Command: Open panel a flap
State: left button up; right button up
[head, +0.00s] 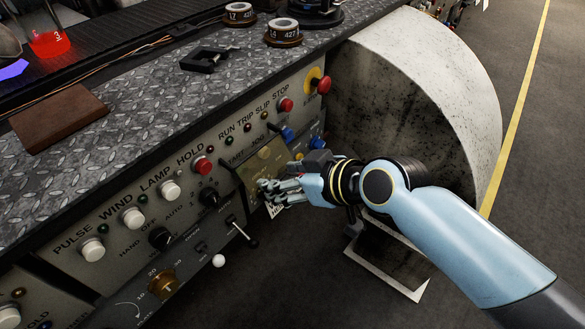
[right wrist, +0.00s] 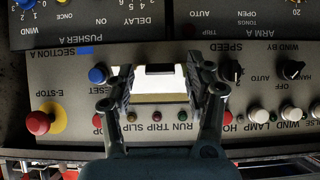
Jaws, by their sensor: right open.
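Panel A is the sloped grey control panel (head: 130,218) along the bench front; it also shows upside down in the right wrist view (right wrist: 60,70). The flap (head: 264,158) looks like a small tan plate with dark edges, below the START and JOG labels. Its lower part is hidden behind my fingers, and I cannot tell how far it stands out from the panel. My right gripper (head: 270,192) is open at the flap's lower edge. In the right wrist view its fingers (right wrist: 163,88) stand either side of a bright plate with a dark notch. Contact is unclear. My left gripper is not in view.
Red buttons (head: 203,166), white buttons (head: 133,218) and black knobs (head: 209,198) crowd the panel. A red E-stop on yellow (head: 323,85) is at its far end. A lever with a white ball (head: 218,260) sticks out below. A large pale drum (head: 430,90) stands right.

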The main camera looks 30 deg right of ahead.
jog(key=v, duration=1.2)
jog(key=shift+f, duration=0.1)
